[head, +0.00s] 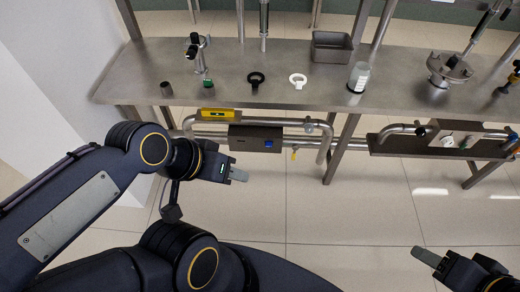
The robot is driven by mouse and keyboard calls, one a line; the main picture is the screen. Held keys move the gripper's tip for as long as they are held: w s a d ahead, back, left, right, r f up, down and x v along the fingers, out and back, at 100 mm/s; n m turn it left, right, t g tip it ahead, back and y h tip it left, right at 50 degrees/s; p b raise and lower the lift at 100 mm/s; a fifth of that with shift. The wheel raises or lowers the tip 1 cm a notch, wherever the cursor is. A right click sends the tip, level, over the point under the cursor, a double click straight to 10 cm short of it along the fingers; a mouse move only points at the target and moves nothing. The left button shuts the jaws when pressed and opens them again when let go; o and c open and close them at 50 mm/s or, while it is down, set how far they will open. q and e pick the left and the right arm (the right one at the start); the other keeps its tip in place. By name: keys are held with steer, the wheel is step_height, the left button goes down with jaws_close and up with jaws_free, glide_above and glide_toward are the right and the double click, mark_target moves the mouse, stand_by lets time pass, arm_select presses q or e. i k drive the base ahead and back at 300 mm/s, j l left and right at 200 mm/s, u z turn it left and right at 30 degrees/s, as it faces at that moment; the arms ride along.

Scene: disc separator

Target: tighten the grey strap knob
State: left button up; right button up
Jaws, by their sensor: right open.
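A small round grey part (309,127), possibly the grey strap knob, sits at the right bend of the left pipe assembly under the bench; I cannot tell for sure that it is the knob. My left gripper (238,175) is in front of and below this pipe assembly, apart from it, its grey fingers pointing right. Whether its fingers are parted is not clear from this angle. My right gripper (427,258) is at the lower right, open, over the floor and away from the bench.
The steel bench (215,92) carries a grey tray (331,47), a black ring (256,78), a white ring (298,79) and a clear container (359,76). A brown box (256,138) and yellow level (217,114) sit at the left pipe. The tiled floor in front is clear.

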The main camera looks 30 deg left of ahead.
mark_target(309, 128)
steer(key=u, duration=0.5)
steer(key=z, duration=1.5)
steer(key=u, duration=1.4)
steer(key=i+l+z, duration=0.5)
steer(key=z, duration=0.15)
